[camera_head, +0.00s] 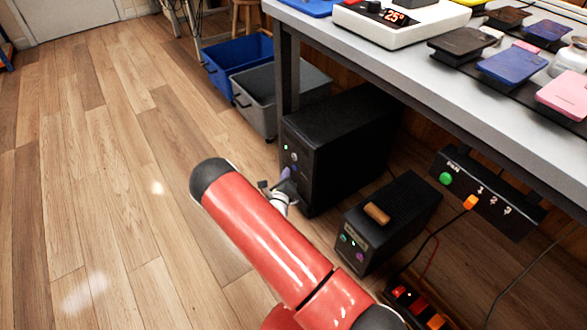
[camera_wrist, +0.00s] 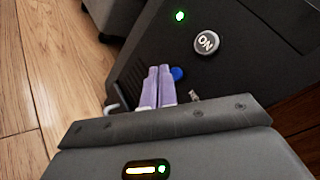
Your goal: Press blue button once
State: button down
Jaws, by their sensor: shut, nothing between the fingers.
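The blue button (camera_wrist: 178,73) is on the front of a black computer tower (camera_head: 340,135), below a grey round "ON" button (camera_wrist: 206,42) and a lit green light (camera_wrist: 180,15). My gripper (camera_wrist: 158,70) has pale purple fingers, closed together and empty. Its tips are just left of the blue button in the wrist view and partly cover its left edge. I cannot tell whether they touch the panel. In the head view my gripper (camera_head: 286,174) is close to the tower's front, and I cannot make out the blue button there.
A smaller black box (camera_head: 400,215) with coloured buttons and an orange-brown block on top stands right of the tower. A blue bin (camera_head: 225,68) and a grey bin (camera_head: 258,112) stand behind. The workbench (camera_head: 420,75) overhangs the tower. Open wooden floor lies left.

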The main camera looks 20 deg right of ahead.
jog(key=shift+d, duration=0.15)
jog(key=shift+w+d, duration=0.1)
jog(key=shift+d, duration=0.15)
jog(key=shift+w+d, duration=0.15)
jog(key=shift+d, duration=0.3)
dwell(0.9)
jog(key=shift+a, duration=0.15)
jog(key=shift+s+a, duration=0.3)
jog(key=shift+a, duration=0.35)
jog(key=a, duration=0.1)
jog(key=s+a, duration=0.1)
jog(key=a, duration=0.2)
jog(key=shift+s+a+p, duration=0.25)
jog(key=shift+a+p, duration=0.1)
jog(key=shift+a, duration=0.05)
jog(key=shift+s, duration=0.1)
dwell(0.8)
